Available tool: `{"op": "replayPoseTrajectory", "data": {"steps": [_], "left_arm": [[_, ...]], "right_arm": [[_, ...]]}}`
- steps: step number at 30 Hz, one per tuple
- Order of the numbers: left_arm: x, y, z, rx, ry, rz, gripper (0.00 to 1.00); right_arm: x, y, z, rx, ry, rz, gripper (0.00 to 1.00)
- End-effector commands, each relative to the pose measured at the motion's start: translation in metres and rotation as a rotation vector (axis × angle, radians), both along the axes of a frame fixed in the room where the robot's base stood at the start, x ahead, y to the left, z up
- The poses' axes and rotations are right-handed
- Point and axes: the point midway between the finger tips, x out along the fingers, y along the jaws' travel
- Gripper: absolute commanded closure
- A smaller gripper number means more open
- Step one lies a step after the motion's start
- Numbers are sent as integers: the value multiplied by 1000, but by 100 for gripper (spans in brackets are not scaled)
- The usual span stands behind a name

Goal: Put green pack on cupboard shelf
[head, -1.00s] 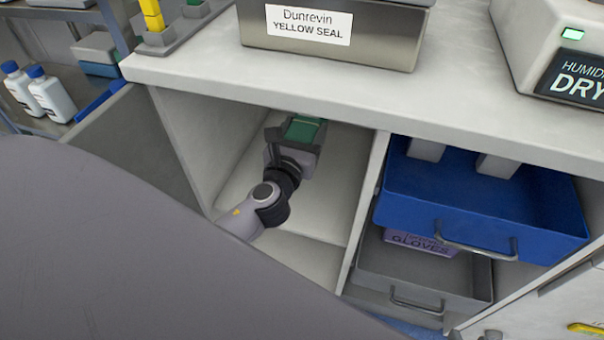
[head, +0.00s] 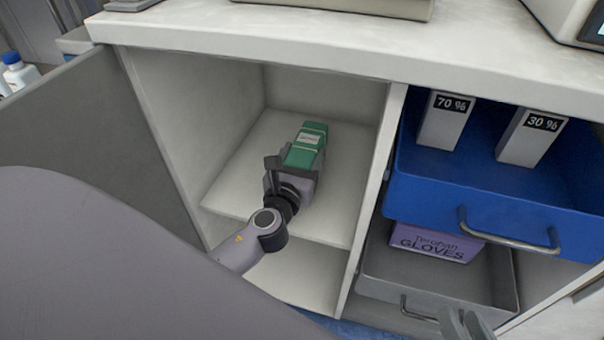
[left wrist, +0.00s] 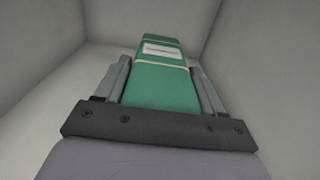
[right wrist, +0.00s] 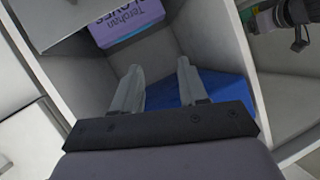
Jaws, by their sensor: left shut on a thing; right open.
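The green pack (head: 307,146) has a white label and pale bands. My left gripper (head: 291,165) is shut on it inside the open cupboard, above the cupboard shelf (head: 240,180). I cannot tell whether the pack touches the shelf. In the left wrist view the pack (left wrist: 160,75) lies between both fingers, pointing away toward the back walls. My right gripper (right wrist: 158,85) is open and empty, in front of the drawer side; its fingertips show at the bottom of the head view (head: 463,325).
A blue drawer (head: 420,195) with two white boxes marked 70 % and 30 % is pulled out right of the cupboard. Below it a grey drawer (head: 380,280) holds a purple gloves box (head: 437,243). An open grey door (head: 90,140) stands at left. The shelf around the pack is clear.

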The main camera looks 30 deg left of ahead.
Motion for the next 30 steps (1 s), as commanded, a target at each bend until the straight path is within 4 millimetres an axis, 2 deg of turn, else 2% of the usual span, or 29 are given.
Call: {"op": "replayPoseTrajectory", "data": {"steps": [4, 9, 21, 22, 24, 30], "left_arm": [[0, 0, -15, 2, -1, 0, 72], [0, 0, -35, 1, -2, 0, 72], [0, 0, -38, 0, -2, 0, 72], [0, 0, -40, 0, 0, 0, 29], [0, 0, -38, 0, 0, 0, 6], [0, 0, -38, 1, 0, 0, 6]], "right_arm": [[2, 7, -4, 40, 0, 14, 57], [1, 3, -7, 25, -43, 10, 57], [1, 1, -5, 14, -61, 7, 57], [1, 1, -5, 12, -64, 6, 57], [1, 1, -4, 12, -64, 7, 57], [1, 1, -4, 13, -64, 7, 57]]}}
